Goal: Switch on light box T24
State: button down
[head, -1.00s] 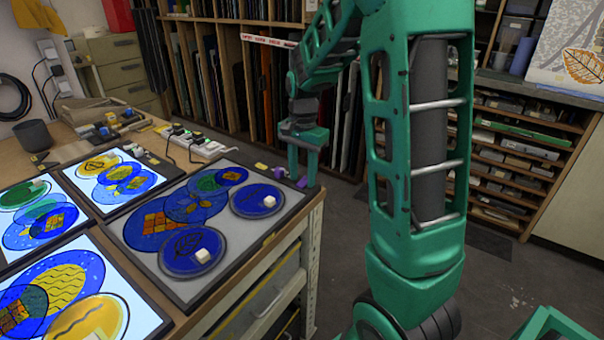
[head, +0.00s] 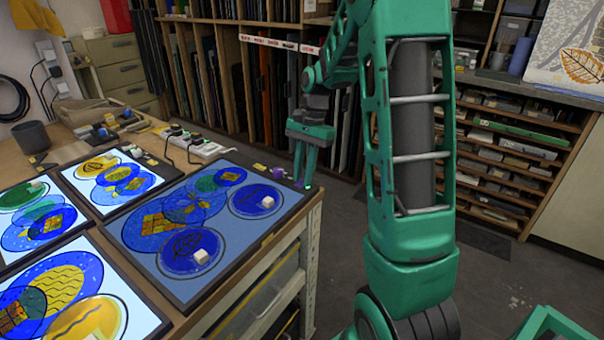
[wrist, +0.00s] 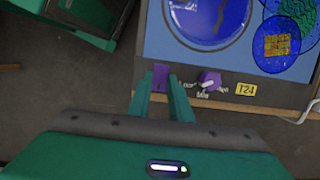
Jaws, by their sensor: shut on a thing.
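Light box T24 (head: 232,262) is the near right panel on the bench, with blue glass discs on it; its surface glows a dim blue. Its yellow T24 label (wrist: 246,89) and a purple knob (wrist: 210,80) with a pale pointer sit on its front edge in the wrist view. My gripper (wrist: 160,88) is shut on a purple block (wrist: 160,73) at that edge, left of the knob.
Brightly lit white light boxes (head: 98,185) with painted glass stand to the left. A power strip (head: 200,148) with plugs and cables lies behind T24. Small pale cubes (head: 202,257) rest on T24's discs. Open floor (head: 345,215) lies to the right of the bench.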

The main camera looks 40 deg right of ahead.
jog(key=shift+w+a+r, duration=0.1)
jog(key=shift+w+r, duration=0.05)
jog(key=shift+w, duration=0.2)
jog(key=c, duration=1.6)
grip_release()
jog(key=shift+s, duration=0.1)
jog(key=v, duration=1)
jog(key=shift+r, duration=0.25)
